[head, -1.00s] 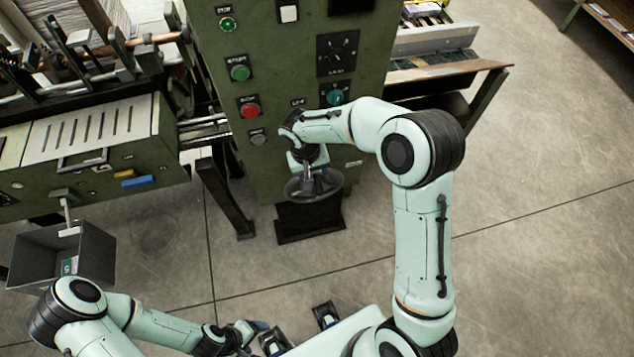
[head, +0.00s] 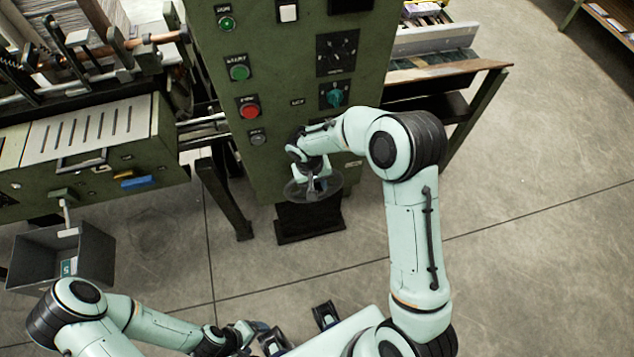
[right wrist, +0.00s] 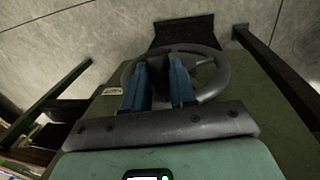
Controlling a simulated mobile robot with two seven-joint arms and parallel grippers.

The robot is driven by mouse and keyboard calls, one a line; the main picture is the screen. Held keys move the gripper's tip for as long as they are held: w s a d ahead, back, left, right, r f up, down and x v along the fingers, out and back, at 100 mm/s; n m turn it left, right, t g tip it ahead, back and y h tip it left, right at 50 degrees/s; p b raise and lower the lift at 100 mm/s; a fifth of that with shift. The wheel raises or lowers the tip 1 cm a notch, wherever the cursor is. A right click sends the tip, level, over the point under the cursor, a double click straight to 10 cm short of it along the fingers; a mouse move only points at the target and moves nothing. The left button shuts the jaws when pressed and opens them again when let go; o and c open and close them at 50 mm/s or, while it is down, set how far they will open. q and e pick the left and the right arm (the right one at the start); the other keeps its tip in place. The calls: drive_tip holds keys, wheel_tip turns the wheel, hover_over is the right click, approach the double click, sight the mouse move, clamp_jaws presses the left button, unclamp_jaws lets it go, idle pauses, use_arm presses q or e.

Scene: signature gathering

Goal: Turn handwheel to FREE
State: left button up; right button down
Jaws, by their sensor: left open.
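The handwheel (head: 296,190) is a dark round wheel low on the front of the green machine cabinet. It also shows in the right wrist view (right wrist: 213,75), with its rim and spokes visible. My right gripper (head: 314,186) is at the wheel, coming from above. In the right wrist view its two blue fingers (right wrist: 158,75) lie close together over the wheel and cover part of it. Whether they clasp the wheel is hidden. My left gripper (head: 300,330) is open, low in the head view, away from the wheel. No FREE mark is readable.
The cabinet carries a green button (head: 239,69), a red button (head: 249,111) and a teal rotary knob (head: 335,96) above the wheel. A grey open bin (head: 95,262) is at the left. Open floor lies to the right.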

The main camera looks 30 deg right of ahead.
drive_tip(key=s+d+f+t+y+b, duration=0.2)
drive_tip(key=d+f+y+b, duration=0.8)
drive_tip(key=y, duration=0.6)
drive_tip(key=shift+s+d+f+t, duration=0.45)
drive_tip(key=shift+d+t, duration=0.1)
drive_tip(key=shift+t, duration=0.25)
idle(0.3)
drive_tip(key=c, duration=0.9)
unclamp_jaws()
drive_tip(key=shift+r, duration=0.1)
drive_tip(key=shift+w, duration=0.1)
